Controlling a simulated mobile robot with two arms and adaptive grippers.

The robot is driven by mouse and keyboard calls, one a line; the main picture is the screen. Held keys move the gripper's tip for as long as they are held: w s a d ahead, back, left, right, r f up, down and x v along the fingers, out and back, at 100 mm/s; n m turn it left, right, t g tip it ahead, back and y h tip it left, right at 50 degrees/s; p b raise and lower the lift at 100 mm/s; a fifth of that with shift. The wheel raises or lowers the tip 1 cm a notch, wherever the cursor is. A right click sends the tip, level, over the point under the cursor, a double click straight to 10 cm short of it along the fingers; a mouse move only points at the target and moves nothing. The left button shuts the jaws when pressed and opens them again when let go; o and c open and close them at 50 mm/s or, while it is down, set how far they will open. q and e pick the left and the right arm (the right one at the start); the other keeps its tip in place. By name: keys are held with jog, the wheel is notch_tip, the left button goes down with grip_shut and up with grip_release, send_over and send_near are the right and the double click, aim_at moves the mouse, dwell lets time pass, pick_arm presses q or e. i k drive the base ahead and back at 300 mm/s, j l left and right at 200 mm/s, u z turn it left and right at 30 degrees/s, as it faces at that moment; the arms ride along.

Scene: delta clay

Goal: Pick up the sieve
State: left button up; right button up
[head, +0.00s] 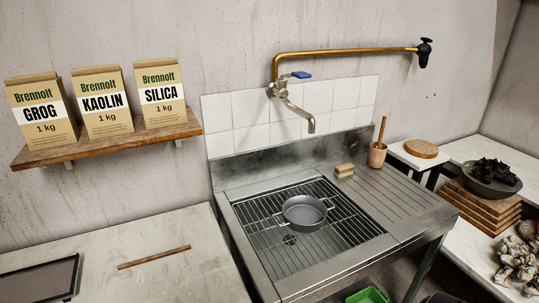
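A grey round vessel with two side handles, which looks like the sieve (304,214), sits upright on the wire rack (262,232) over the steel sink. Its bottom is too small to tell whether it is mesh. Nothing covers it. Neither of my grippers is in view.
A tap (293,103) hangs above the sink. A sponge (344,170) and a wooden mortar with pestle (377,154) stand behind the drainboard (385,195). A wooden stick (154,257) and dark tray (40,281) lie on the left table. A shelf (105,141) holds three bags.

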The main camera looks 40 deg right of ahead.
aim_at(302, 214)
jog(key=z, duration=1.55)
jog(key=l, duration=0.6)
jog(key=k+z, duration=0.05)
jog(key=k, duration=0.05)
